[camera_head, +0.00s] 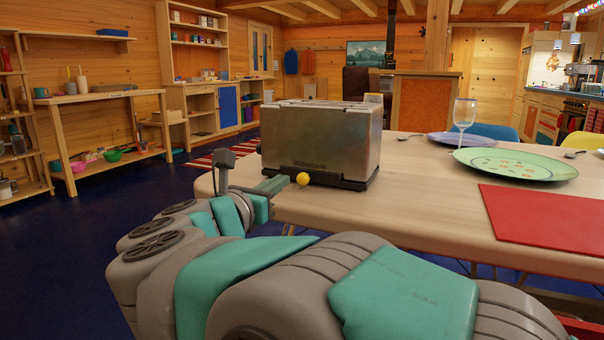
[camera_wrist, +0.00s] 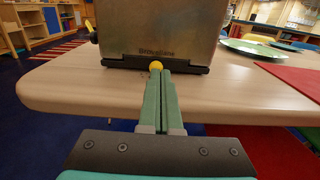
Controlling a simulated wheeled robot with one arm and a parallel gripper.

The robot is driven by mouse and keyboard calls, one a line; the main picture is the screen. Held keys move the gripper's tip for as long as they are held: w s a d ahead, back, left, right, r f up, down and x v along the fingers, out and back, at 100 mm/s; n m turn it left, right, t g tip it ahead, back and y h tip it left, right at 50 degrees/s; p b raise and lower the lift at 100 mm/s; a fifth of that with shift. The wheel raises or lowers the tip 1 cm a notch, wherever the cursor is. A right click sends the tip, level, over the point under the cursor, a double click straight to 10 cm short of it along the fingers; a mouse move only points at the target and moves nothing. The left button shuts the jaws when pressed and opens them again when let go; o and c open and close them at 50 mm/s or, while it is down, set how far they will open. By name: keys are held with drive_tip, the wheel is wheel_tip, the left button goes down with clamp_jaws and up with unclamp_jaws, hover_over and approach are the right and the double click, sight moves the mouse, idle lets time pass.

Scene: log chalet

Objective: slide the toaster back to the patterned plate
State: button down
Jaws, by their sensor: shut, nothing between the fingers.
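The metal toaster (camera_head: 318,138) stands upright on a black base near the left end of the wooden table, and fills the top of the wrist view (camera_wrist: 155,30). The patterned plate (camera_head: 523,164), pale green with small coloured marks, lies flat to the right of the toaster; part of it shows in the wrist view (camera_wrist: 252,48). My gripper (camera_wrist: 157,75) is shut and empty, its fingers pointing at the toaster's near side. A small yellow ball-like piece (camera_head: 303,178) is at the fingertips, close to the toaster's base. I cannot tell whether it touches.
A red mat (camera_head: 550,226) lies at the table's front right. Spoons lie near the plates. The tabletop (camera_head: 420,195) between toaster and mat is clear.

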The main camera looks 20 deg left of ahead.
approach(311, 160)
drive_tip(key=w, duration=0.3)
drive_tip(key=w+d, duration=0.1)
drive_tip(key=w, duration=0.1)
drive_tip(key=shift+w+r+p, duration=0.15)
drive_tip(key=shift+w+p, duration=0.05)
drive_tip(key=shift+p, duration=0.1)
drive_tip(key=shift+w, duration=0.75)
drive_tip(key=shift+w+a, duration=0.1)
drive_tip(key=shift+w, duration=0.1)
drive_tip(key=w, duration=0.5)
drive_tip(key=w+d, duration=0.1)
drive_tip(key=w, duration=0.9)
drive_tip(key=shift+w+d, duration=0.1)
drive_tip(key=shift+d, duration=0.1)
